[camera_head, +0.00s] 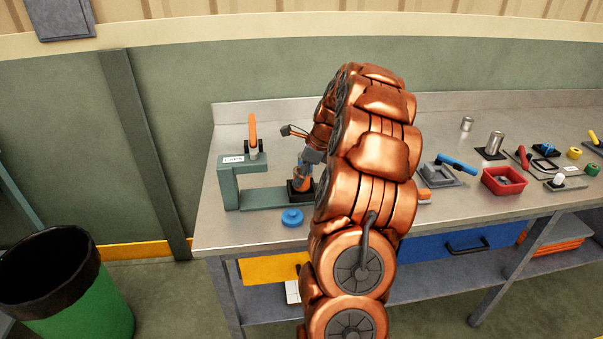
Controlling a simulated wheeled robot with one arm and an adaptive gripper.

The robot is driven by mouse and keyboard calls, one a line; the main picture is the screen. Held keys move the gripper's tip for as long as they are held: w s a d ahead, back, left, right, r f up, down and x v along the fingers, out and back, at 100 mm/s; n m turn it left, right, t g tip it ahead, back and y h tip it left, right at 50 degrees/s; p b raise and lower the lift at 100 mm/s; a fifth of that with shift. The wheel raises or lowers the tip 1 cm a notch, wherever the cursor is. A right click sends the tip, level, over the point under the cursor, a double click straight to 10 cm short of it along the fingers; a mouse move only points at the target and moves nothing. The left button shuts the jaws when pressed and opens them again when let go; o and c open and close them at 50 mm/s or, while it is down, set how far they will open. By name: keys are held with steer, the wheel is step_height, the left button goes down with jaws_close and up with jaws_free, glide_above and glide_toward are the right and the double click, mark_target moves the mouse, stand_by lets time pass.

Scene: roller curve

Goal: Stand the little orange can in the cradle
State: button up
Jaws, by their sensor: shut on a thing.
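The little orange can (301,178) is at the left of my arm, on the workbench's left part. My gripper (308,164) is shut on the can's upper part from above and to the right. The can looks slightly tilted. Its lower end is at the black square cradle (294,193), which sits on the base of a grey-green press. I cannot tell whether the can's bottom touches the cradle's floor. My copper arm hides the bench just right of the cradle.
The press (232,187), labelled CAPS and with an orange lever (253,132), stands left of the cradle. A blue knobbed cap (292,217) lies in front. A blue-handled clamp (455,165), red tray (502,186) and metal cans (495,142) are right of my arm.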

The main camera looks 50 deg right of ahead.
steer(key=shift+f+p, duration=0.3)
steer(key=shift+f, duration=0.2)
stand_by(1.2)
steer(key=o, duration=1.3)
steer(key=shift+o, duration=0.6)
steer(key=o, duration=0.3)
steer(key=shift+r, duration=0.15)
steer(key=shift+r+p, duration=2.3)
steer(key=shift+r, duration=2.05)
